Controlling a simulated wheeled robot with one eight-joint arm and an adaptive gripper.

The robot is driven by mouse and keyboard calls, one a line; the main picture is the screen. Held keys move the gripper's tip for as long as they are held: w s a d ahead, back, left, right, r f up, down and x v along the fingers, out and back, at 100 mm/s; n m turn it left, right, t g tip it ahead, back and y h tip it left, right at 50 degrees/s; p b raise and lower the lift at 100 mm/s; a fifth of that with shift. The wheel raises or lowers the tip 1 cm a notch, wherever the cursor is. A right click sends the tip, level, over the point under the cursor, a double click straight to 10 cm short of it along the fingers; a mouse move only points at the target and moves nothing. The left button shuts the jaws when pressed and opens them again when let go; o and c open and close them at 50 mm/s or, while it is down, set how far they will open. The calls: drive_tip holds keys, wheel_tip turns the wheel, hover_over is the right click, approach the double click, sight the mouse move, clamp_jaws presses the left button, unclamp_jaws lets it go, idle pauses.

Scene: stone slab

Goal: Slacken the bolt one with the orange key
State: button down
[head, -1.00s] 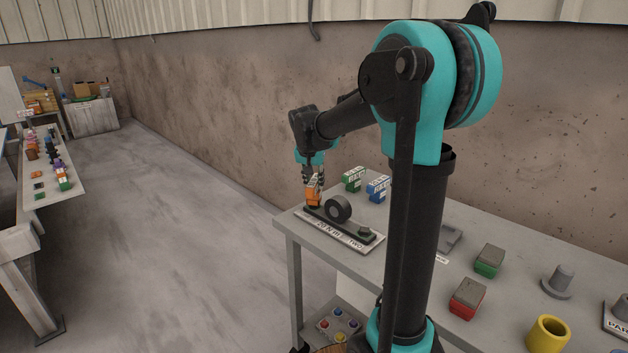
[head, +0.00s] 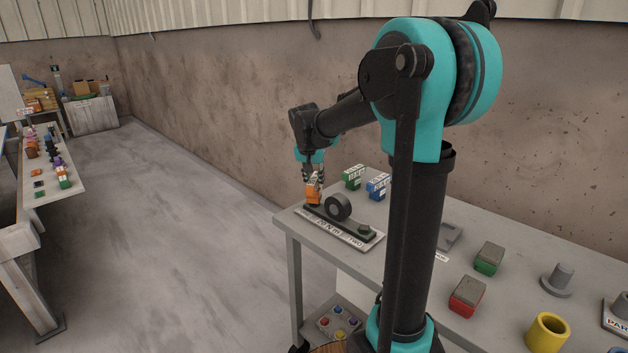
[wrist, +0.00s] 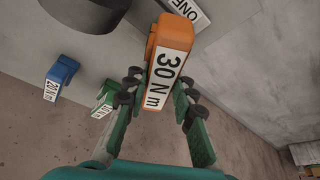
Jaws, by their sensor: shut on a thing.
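My gripper (head: 313,176) is shut on the orange key (head: 313,193), which stands at the far left end of the bolt plate (head: 345,233). In the wrist view the orange key (wrist: 171,65) sits between the fingers, with "30 N m" on its label. The key's lower end meets the plate beside the label "ONE" (wrist: 188,10); bolt one itself is hidden under it. A second bolt (head: 366,231) shows at the plate's near end, by the label "TWO". A dark round wheel (head: 338,207) stands on the plate between them.
A green key (head: 353,178) and a blue key (head: 378,187) stand on the table (head: 400,231) behind the plate. Green and red blocks, a grey peg and a yellow cup (head: 547,333) are at the right. Open floor lies left.

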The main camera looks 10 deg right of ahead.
drive_tip(key=shift+f, duration=0.7)
idle(0.3)
drive_tip(key=n+y, duration=0.2)
drive_tip(key=n, duration=0.4)
drive_tip(key=n+y, duration=0.1)
drive_tip(key=n, duration=0.2)
drive_tip(key=n+y, duration=0.1)
drive_tip(key=n, duration=0.2)
drive_tip(key=shift+g, duration=0.3)
drive_tip(key=shift+y, duration=0.3)
drive_tip(key=shift+r, duration=1.75)
drive_tip(key=shift+r, duration=2.5)
